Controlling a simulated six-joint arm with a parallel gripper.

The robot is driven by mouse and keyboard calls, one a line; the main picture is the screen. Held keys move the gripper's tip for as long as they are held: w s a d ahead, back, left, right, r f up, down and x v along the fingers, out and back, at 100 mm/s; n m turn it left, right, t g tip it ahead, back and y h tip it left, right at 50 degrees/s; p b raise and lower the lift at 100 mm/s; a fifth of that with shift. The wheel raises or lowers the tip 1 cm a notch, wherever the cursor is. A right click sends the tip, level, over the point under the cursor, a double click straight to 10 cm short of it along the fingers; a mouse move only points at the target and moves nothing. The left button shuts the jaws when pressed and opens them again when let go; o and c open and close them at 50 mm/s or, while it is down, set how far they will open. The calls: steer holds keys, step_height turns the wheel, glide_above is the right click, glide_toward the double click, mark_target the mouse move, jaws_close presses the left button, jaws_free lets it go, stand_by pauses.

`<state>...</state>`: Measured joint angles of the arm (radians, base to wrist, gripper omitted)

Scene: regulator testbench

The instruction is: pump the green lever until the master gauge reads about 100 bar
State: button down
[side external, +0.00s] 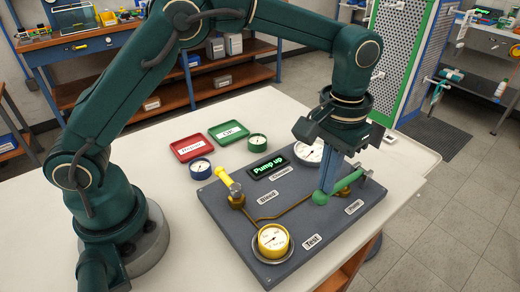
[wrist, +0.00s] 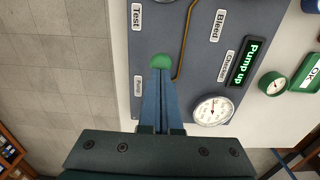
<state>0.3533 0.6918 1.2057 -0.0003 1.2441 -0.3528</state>
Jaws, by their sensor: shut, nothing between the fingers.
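The green lever (side external: 348,181) is on the right of the grey panel, with a round green knob (side external: 320,198) at its near end. In the wrist view the green knob (wrist: 160,61) sits just beyond my fingertips. My gripper (side external: 326,188) points down with its blue fingers shut and empty, right at the knob; I cannot tell whether they touch it. The large white gauge (side external: 309,151), which looks like the master gauge, is partly behind my gripper. Its dial (wrist: 212,111) shows in the wrist view, but its reading is too small to tell.
The grey panel (side external: 225,222) carries a lit "Pump up" display (side external: 268,167), a yellow gauge (side external: 273,240) near Test and a yellow-handled valve (side external: 229,182) near Bleed. Red (side external: 193,147) and green (side external: 229,132) trays and small blue and green gauges stand behind it.

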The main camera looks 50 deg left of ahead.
steer(key=shift+f, duration=0.75)
steer(key=shift+r, duration=2.95)
steer(key=shift+f, duration=0.1)
steer(key=shift+f, duration=2.7)
steer(key=shift+r, duration=2.8)
